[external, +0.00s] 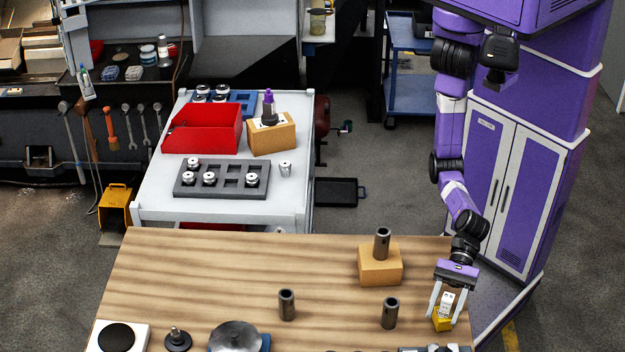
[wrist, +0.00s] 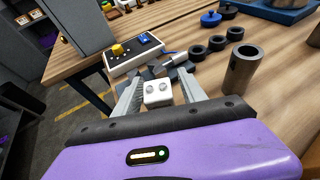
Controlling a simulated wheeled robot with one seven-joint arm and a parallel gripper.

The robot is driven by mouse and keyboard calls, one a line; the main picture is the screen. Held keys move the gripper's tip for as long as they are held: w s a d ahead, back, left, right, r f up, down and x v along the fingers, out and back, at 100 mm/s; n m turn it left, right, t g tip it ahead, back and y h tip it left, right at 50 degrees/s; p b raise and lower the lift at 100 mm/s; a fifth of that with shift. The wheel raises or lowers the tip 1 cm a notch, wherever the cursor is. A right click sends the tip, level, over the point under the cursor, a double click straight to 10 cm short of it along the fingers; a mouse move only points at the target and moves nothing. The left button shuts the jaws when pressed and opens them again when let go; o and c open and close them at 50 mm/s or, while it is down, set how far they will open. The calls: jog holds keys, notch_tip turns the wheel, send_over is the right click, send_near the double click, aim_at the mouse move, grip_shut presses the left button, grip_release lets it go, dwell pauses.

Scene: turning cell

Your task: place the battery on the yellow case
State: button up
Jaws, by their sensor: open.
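The battery (external: 447,301) is a small white block with two round studs on top. It stands on or directly above the yellow case (external: 441,322) at the right end of the wooden table; contact between them is not clear. My gripper (external: 444,314) is open, with one finger on each side of the battery. The wrist view also shows the battery (wrist: 157,94) between the spread fingers of my gripper (wrist: 160,82), with a gap visible beside it. In that view the yellow case is hidden.
Dark metal tubes (external: 390,313) and (external: 287,304) stand on the wooden table (external: 200,270). An orange-brown block (external: 380,268) carries another tube.

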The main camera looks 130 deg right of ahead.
jog(key=v, duration=1.2)
jog(key=shift+b, duration=0.4)
jog(key=shift+d, duration=0.1)
